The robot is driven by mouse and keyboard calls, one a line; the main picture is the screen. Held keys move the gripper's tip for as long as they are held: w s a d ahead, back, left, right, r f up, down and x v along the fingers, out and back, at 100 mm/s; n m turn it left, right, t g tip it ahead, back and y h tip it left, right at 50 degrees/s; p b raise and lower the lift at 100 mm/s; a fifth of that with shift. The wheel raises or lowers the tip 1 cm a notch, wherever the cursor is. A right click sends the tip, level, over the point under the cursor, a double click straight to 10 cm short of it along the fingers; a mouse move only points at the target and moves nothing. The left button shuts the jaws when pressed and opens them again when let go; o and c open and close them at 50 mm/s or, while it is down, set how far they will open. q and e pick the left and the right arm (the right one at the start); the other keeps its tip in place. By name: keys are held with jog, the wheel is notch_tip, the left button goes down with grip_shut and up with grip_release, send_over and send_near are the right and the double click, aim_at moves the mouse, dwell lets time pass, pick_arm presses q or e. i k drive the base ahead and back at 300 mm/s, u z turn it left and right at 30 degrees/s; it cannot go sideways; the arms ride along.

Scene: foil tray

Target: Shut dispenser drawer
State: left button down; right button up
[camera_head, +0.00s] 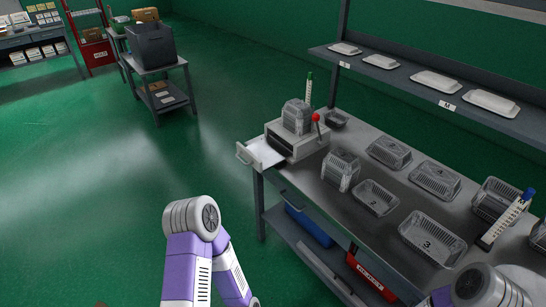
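The dispenser (312,145) is a pale box-shaped machine at the back left end of the steel workbench. Its drawer (264,151) is pulled out to the left, past the bench edge, with a handle at its outer end. A red-knobbed lever stands on the dispenser's right side, and a clear container sits on top. My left arm is bent in the lower middle, in front of the bench and apart from the drawer. Part of my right arm shows at the lower right. Neither gripper's fingers are in view.
Several clear trays (432,238) stand on the workbench (330,208) right of the dispenser. A shelf (400,86) with white-lidded trays hangs above. A blue bin (309,226) and a red box (371,275) are below. The green floor left of the drawer is clear.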

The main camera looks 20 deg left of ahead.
aim_at(262, 155)
jog(key=z, duration=0.1)
jog(key=k, duration=0.4)
jog(key=u, duration=1)
jog(key=i, duration=1)
jog(key=u, duration=0.05)
